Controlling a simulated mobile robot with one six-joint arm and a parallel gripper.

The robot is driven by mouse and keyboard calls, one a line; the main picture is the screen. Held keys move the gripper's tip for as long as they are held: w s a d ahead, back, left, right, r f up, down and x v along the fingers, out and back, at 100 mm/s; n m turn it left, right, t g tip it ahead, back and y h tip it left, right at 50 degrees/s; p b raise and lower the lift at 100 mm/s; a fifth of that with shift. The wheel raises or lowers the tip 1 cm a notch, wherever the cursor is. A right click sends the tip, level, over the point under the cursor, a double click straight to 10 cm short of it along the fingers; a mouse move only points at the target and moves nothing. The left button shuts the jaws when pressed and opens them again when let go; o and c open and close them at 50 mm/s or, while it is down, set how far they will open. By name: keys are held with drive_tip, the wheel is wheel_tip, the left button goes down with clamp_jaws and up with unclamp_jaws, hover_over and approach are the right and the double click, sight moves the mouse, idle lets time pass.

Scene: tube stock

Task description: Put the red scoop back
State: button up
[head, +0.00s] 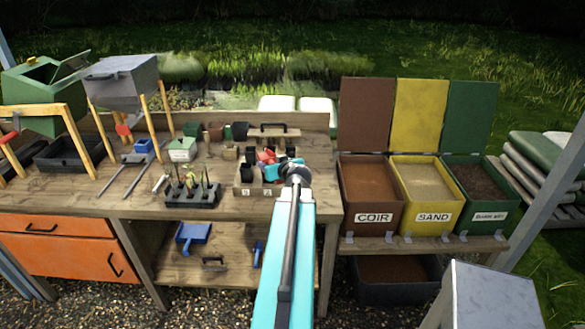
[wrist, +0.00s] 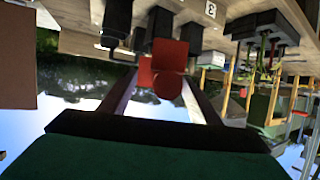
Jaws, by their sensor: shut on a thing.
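The red scoop (head: 266,157) shows in the head view above the wooden workbench (head: 125,203), just beyond the end of my arm. In the wrist view, which looks upside down, the red scoop (wrist: 168,70) sits between the two fingers of my gripper (wrist: 165,88). My gripper is shut on it. In the head view my arm partly hides the gripper and the area around it. The scoop is close to a wooden holder with number labels (head: 246,191) and dark pots. I cannot tell whether it touches them.
To the right stand open bins: brown COIR (head: 373,218), yellow SAND (head: 433,217) and a green one (head: 485,216). A black seedling tray (head: 192,199) is left of the holder. A handled wooden caddy (head: 270,132) stands behind. A blue dustpan (head: 192,235) lies on the lower shelf.

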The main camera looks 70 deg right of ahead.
drive_tip(key=w+a+r+n+t+y+b, duration=0.2)
drive_tip(key=w+a+n+t+y+b, duration=0.4)
drive_tip(key=w+a, duration=2.5)
drive_tip(key=w+a+r+n+y+b, duration=0.1)
drive_tip(key=w+a, duration=0.3)
drive_tip(key=a, duration=0.8)
drive_tip(key=w+a+r+n+g+y+b, duration=0.1)
drive_tip(key=w+a, duration=0.3)
drive_tip(key=a, duration=0.9)
drive_tip(key=w+a+r+n+g+y+b, duration=0.1)
drive_tip(key=w+a, duration=0.3)
drive_tip(key=a, duration=0.8)
drive_tip(key=shift+a+y+b, duration=0.3)
drive_tip(key=shift+b, duration=0.2)
drive_tip(key=shift+w, duration=0.1)
drive_tip(key=shift+d, duration=0.1)
